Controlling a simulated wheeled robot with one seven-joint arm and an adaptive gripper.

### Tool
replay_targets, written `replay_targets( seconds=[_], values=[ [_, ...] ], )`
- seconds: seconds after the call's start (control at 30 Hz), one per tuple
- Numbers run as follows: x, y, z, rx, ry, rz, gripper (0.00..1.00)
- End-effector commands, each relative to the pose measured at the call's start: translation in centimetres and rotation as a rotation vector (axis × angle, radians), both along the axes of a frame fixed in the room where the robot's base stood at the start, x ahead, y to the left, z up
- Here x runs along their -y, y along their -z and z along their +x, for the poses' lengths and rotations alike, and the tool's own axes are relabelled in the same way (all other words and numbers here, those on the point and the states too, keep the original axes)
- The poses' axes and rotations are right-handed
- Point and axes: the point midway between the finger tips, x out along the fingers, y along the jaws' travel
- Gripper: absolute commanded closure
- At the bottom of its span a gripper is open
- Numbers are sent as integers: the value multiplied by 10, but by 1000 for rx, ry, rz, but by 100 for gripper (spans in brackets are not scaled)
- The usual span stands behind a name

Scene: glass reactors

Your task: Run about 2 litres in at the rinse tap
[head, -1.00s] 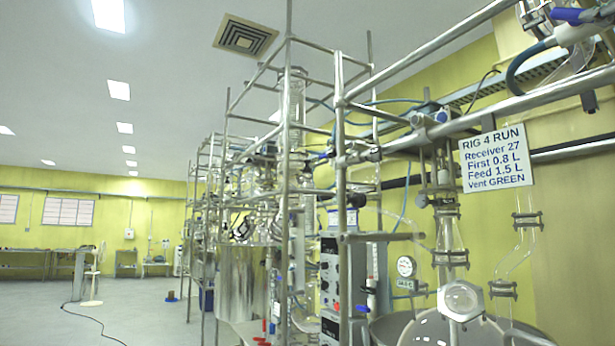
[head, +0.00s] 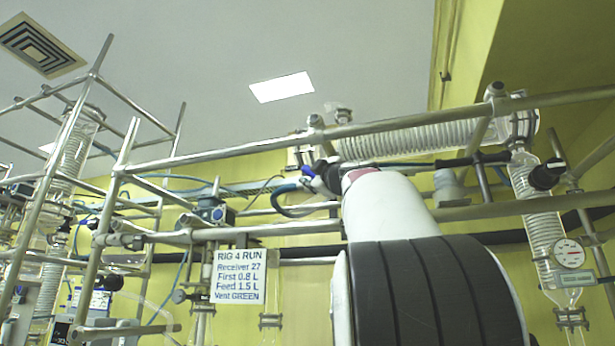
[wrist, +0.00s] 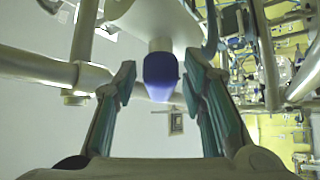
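In the wrist view my gripper (wrist: 157,84) is open, its two green-lined fingers spread to either side of a blue-violet cap or knob (wrist: 161,72). Gaps show between the cap and both fingers; I cannot tell how deep it lies between them. In the head view a blue handle (head: 308,171) sits beside a dark fitting and a dark blue hose (head: 284,200) on the frame, just left of my arm. I cannot tell which fitting is the rinse tap. My arm hides the gripper in the head view. No liquid flow is visible.
A sign (head: 238,277) reads "RIG 4 RUN, Receiver 27, First 0.8 L, Feed 1.5 L, Vent GREEN". Metal rails (head: 400,121) cross near my arm. A glass coil condenser (head: 440,137) lies behind the upper rail. A round gauge (head: 568,253) is at right.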

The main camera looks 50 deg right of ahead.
Motion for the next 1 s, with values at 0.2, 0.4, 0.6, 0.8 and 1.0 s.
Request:
replay_targets(
  seconds=[0.2, 0.4, 0.6, 0.8, 1.0],
  values=[
    [0, 0, 0, 0, 0, 1, 75],
    [0, 0, 0, 0, 0, 1, 100],
    [0, 1, 1, 8, 1, 4, 100],
    [1, 3, 3, 48, 4, 20, 100],
    [1, 5, 4, 126, 5, 51, 100]
  ],
)
